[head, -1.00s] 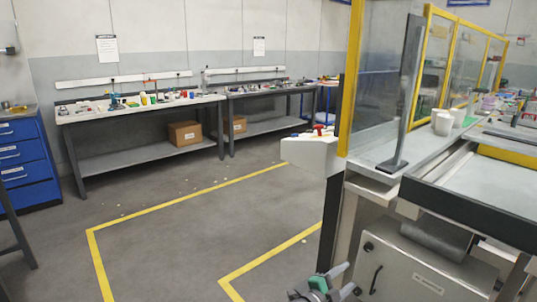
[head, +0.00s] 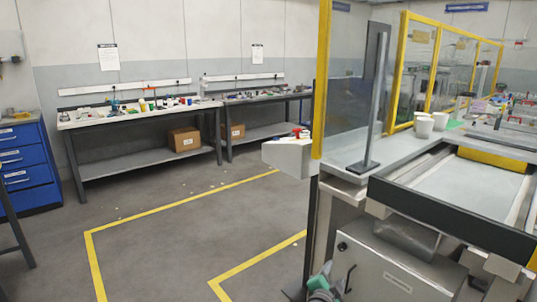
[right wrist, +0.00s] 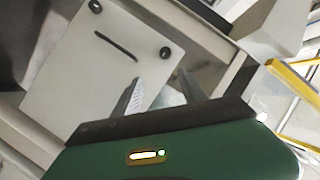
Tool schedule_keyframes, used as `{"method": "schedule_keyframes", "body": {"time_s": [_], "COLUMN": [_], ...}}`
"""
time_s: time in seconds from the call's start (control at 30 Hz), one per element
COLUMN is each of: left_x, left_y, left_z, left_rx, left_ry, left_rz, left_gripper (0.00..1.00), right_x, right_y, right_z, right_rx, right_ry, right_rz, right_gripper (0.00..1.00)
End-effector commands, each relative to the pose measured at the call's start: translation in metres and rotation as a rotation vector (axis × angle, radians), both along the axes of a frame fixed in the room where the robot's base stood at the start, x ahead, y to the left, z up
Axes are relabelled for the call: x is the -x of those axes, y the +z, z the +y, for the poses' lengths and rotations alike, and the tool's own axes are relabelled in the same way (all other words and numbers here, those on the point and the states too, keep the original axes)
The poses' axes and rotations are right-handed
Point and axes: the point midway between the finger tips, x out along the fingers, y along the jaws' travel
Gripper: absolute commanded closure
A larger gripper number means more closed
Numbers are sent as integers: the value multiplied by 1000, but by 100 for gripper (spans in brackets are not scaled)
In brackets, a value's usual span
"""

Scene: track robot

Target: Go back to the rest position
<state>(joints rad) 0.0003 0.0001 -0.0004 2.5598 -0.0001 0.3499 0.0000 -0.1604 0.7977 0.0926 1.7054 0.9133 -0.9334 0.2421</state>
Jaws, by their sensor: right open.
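My right gripper (head: 320,290) shows only in part at the bottom edge of the head view, in front of the grey machine cabinet (head: 395,268). In the right wrist view its two fingers (right wrist: 160,92) stand apart with nothing between them. The cabinet's pale door (right wrist: 95,70), with a dark handle slot and round black knobs, lies beyond the fingers. I cannot tell the exact gap to the door, but no contact shows. My left gripper is in neither view.
A conveyor (head: 480,185) with a dark frame and a yellow-edged clear guard (head: 345,80) stand at the right. White cups (head: 424,127) sit on the ledge. Workbenches (head: 140,118) and a blue drawer cabinet (head: 25,165) line the back and left. The floor (head: 150,250) is open.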

Motion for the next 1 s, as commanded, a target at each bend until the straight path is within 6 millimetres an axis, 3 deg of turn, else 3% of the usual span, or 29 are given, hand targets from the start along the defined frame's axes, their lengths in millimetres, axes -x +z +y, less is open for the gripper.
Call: {"method": "schedule_keyframes", "body": {"time_s": [0.17, 0.27, 0.37, 0.5, 0.77, 0.8, 1.0], "left_x": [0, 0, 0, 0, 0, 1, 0], "left_y": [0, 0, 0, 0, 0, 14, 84], "left_z": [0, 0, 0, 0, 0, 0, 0], "left_rx": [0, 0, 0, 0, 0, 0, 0], "left_ry": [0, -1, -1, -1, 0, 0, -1], "left_rz": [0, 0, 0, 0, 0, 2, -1], "left_gripper": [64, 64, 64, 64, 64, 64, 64], "right_x": [34, 84, 150, 238, 364, 374, 370], "right_y": [0, -12, -31, -53, -73, -60, 9], "right_z": [21, 33, 36, 28, 2, 0, 1], "right_rx": [68, 131, 198, 265, 339, 345, 342], "right_ry": [277, 469, 639, 805, 983, 997, 994], "right_rz": [222, 414, 620, 863, 1186, 1213, 1206], "right_gripper": [50, 50, 50, 50, 50, 50, 50]}}
